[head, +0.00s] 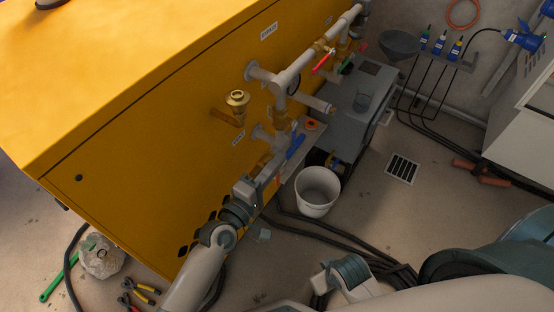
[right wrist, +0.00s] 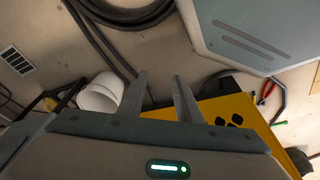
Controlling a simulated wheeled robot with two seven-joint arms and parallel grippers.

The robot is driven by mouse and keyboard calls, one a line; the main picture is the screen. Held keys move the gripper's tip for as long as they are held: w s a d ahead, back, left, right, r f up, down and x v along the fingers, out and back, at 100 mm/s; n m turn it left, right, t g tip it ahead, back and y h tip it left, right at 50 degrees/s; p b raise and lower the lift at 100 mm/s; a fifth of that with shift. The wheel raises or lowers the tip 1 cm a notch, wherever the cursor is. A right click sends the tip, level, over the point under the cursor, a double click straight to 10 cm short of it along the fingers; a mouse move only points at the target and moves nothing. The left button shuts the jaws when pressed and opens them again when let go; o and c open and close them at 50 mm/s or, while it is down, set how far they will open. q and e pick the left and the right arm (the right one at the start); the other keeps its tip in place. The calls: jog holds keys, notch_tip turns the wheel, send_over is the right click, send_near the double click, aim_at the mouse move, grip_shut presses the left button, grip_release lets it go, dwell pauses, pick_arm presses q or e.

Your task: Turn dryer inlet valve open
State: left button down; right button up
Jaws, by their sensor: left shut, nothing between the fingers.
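Pipework stands on the front of the yellow cabinet (head: 150,130). A valve with a red handle (head: 322,61) sits on the upper grey pipe, and a valve with a blue handle (head: 295,146) sits lower, near the brass fittings. The labels are too small to read, so I cannot tell which valve is the dryer inlet valve. My left gripper (head: 272,172) is shut and empty, just below and left of the blue handle; contact with the pipework is unclear. My right gripper (right wrist: 160,98) is open and empty in the right wrist view, over the floor.
A white bucket (head: 317,190) stands on the floor right of my left gripper. A grey unit (head: 362,100) stands behind it. Dark hoses (head: 340,236) cross the floor. A floor drain (head: 402,168) lies right, with clear floor around it. Pliers (head: 138,292) lie at lower left.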

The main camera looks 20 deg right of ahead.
pick_arm(q)
jog(key=v, duration=1)
jog(key=shift+r, duration=0.15)
pick_arm(e)
jog(key=shift+v, duration=0.75)
pick_arm(q)
jog(key=shift+a, duration=0.1)
pick_arm(e)
jog(key=shift+w+a, duration=0.1)
jog(key=shift+w, duration=0.1)
